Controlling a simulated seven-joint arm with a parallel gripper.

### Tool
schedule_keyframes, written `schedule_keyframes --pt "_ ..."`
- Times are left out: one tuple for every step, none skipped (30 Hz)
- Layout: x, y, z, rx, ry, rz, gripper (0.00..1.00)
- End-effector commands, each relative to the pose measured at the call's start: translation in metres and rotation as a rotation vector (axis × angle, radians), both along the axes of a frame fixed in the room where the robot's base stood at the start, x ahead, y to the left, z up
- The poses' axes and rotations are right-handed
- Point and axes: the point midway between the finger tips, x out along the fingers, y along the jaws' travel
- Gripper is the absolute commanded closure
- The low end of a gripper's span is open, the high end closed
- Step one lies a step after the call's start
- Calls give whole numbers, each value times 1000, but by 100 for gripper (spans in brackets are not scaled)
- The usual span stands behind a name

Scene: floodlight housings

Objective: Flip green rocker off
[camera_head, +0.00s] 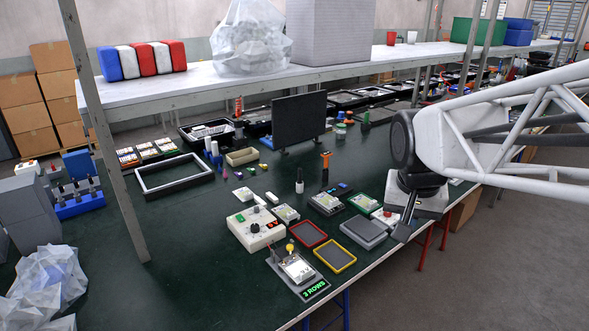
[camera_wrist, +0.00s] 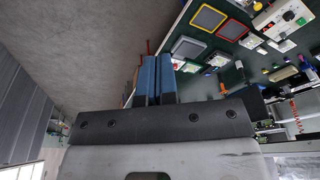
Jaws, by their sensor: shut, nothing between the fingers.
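A cream control box (camera_head: 258,238) stands on the green bench, with a small green rocker (camera_head: 239,218) at its upper left. A dark knob and a red display sit beside the rocker on the box's top face. In the wrist view the box (camera_wrist: 276,13) is at the top right, with the green rocker (camera_wrist: 301,21) near its right end. The rocker is too small to tell which way it is tipped. My gripper (camera_head: 403,233) is right of the box, near the bench's front edge, well apart from it. Its blue fingers (camera_wrist: 156,78) are together and empty.
A red tray (camera_head: 307,235), a yellow tray (camera_head: 335,254) and a grey block (camera_head: 364,231) lie between the box and my gripper. A device with a yellow button (camera_head: 290,248) stands in front of the box. A shelf (camera_head: 340,68) crosses above the bench's back.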

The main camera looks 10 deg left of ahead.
Motion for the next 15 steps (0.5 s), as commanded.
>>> schedule_keyframes --pt "11 6 1 -1 3 -6 100" --pt "17 9 1 -2 3 -14 100" --pt "24 13 2 -2 4 -23 100" --pt "30 16 3 -1 4 -29 100" --pt "36 19 4 -2 4 -35 100" --pt "44 24 4 -1 5 -44 100" --pt "50 27 5 -2 4 -51 100" --pt "56 30 5 -1 5 -59 100" --pt "63 35 5 -1 5 -67 100" --pt "69 39 5 -2 5 -73 100" --pt "75 42 5 -3 5 -78 100" --pt "82 47 5 -3 6 -88 100" --pt "88 51 5 -4 6 -94 100" --pt "93 55 4 -3 6 -102 100" --pt "101 60 4 -3 7 -109 100"
